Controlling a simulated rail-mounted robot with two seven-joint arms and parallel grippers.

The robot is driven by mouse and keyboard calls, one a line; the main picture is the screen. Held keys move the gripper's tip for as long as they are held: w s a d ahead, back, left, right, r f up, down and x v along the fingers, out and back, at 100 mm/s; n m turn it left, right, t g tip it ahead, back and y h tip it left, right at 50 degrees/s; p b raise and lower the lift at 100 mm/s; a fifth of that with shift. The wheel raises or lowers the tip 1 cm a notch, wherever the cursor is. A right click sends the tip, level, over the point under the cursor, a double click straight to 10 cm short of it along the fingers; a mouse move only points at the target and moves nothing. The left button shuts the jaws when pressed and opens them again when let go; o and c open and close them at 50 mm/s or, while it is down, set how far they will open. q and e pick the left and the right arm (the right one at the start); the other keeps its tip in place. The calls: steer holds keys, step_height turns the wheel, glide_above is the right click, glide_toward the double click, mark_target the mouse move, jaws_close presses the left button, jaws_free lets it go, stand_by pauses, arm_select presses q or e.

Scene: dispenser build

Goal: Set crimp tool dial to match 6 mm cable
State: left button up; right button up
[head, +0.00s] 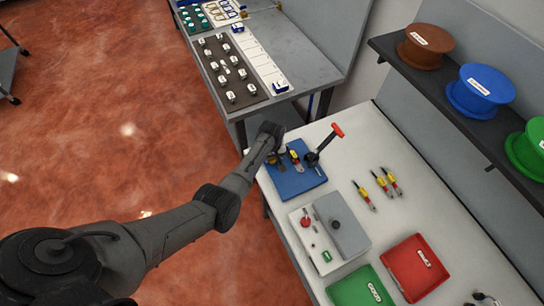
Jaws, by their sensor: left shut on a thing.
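A blue mat (293,183) lies at the far left end of the white bench. The crimp tool stands on it, with a black body and a raised lever ending in a red handle (337,130). A small yellow piece (294,156) shows left of the lever. My left gripper (277,159) reaches down over the mat's far left part, beside the yellow piece. It is shut on a small part, which seems to be the tool's dial; wrist and fingers hide it. The dial's setting cannot be read. My right gripper is not in view.
Yellow-and-red hand tools (381,185) lie right of the mat. A grey box (341,224) with a red button, a green tray (360,290) and a red tray (399,265) stand nearer. Cable spools (480,88) sit on a shelf (440,95) at right.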

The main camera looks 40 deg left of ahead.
arm_select(q)
steer(key=shift+r+m+p, duration=0.15)
steer(key=shift+m+p, duration=0.6)
steer(key=shift+m, duration=0.25)
steer(key=m+p, duration=0.1)
steer(key=m, duration=0.1)
steer(key=shift+m, duration=0.4)
steer(key=m+p, duration=0.1)
steer(key=m, duration=0.3)
steer(key=shift+m, duration=1.5)
steer(key=o, duration=0.9)
